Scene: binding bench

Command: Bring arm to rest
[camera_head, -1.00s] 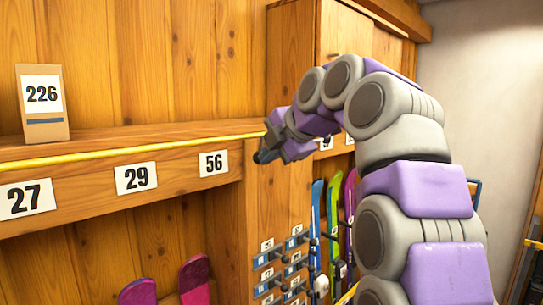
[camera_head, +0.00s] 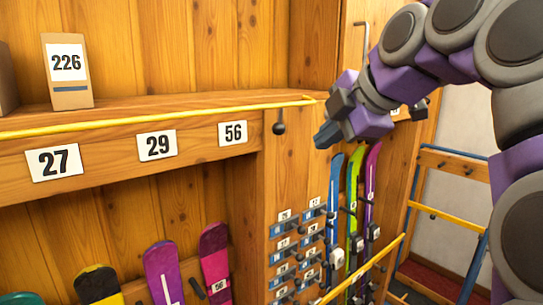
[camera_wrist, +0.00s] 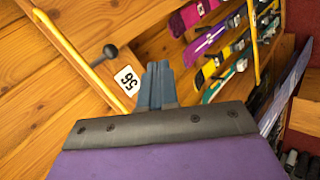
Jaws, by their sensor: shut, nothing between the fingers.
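My gripper (camera_head: 328,135) is shut and empty. Nothing is seen touching the fingers.
A box labelled 226 (camera_head: 67,72) stands on the wooden shelf (camera_head: 200,105), which has a yellow strip along its edge. A dark knob (camera_head: 279,128) sticks out near the gripper. A rack (camera_head: 450,220) stands right.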

